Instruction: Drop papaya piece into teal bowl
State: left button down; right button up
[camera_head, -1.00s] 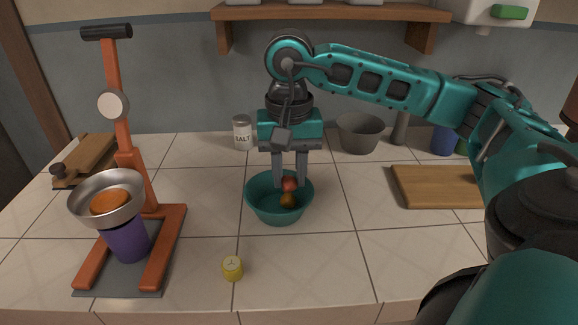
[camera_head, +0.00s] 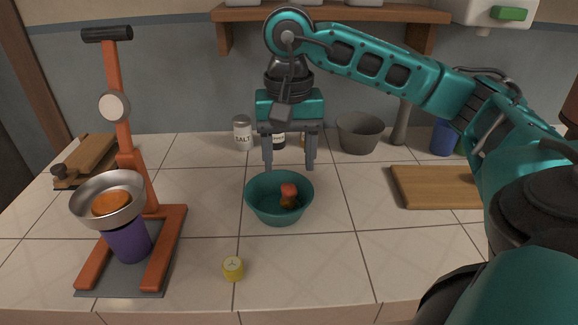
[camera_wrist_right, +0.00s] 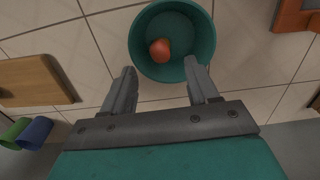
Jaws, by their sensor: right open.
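The teal bowl (camera_head: 262,205) stands on the tiled counter in the middle of the head view; it also shows in the right wrist view (camera_wrist_right: 143,58). A red-orange piece (camera_head: 289,190), likely the papaya piece, lies inside the bowl, on or against a darker brownish-orange piece (camera_head: 287,202). My left gripper is not in view.
An orange press (camera_head: 175,225) with a metal bowl (camera_head: 78,205) and purple cup (camera_head: 128,243) stands at left.

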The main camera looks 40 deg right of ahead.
aim_at(289, 186)
pick_arm(q)
jog(key=p, duration=0.1)
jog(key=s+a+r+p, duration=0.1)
jog(key=p, duration=0.1)
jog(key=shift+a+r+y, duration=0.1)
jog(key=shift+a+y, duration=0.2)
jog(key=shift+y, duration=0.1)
pick_arm(e)
notch_tip(289, 186, up, 10)
jog(key=shift+f, duration=0.25)
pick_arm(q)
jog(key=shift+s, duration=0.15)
